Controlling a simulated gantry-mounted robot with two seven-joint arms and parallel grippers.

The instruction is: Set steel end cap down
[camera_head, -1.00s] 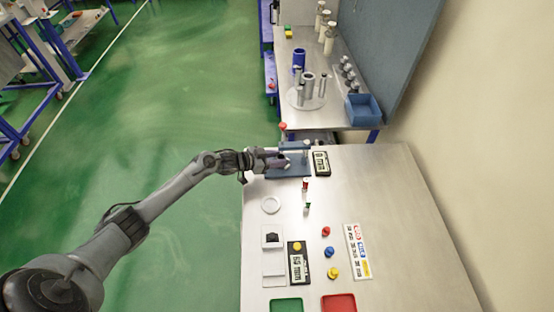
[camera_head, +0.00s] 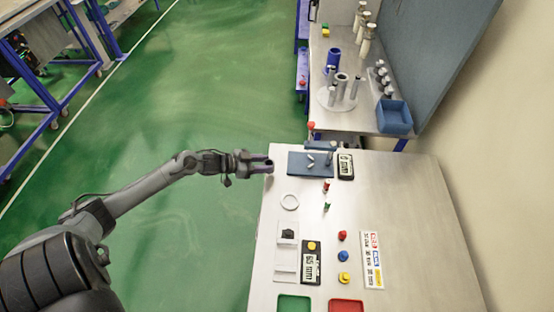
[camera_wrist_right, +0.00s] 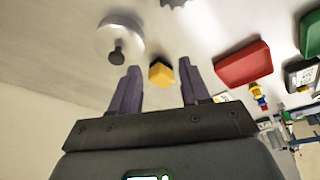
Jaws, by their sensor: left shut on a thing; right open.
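My left gripper (camera_head: 268,164) is at the table's far left edge in the head view, left of a blue plate (camera_head: 297,163). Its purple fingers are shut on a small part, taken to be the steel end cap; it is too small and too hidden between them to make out. Small silver parts (camera_head: 328,158) lie or stand on the blue plate. My right gripper (camera_wrist_right: 159,66) shows only in the right wrist view, open and empty. A yellow block (camera_wrist_right: 161,74) shows between its fingers, and a round steel piece with a black knob (camera_wrist_right: 110,38) shows at upper left.
A white ring (camera_head: 289,201) lies on the steel table (camera_head: 400,210) below the blue plate. A display (camera_head: 345,167) stands right of the plate. Red, blue and yellow buttons (camera_head: 343,256), a green tray (camera_head: 293,304) and a red tray (camera_head: 346,306) are nearer. The table's right part is clear.

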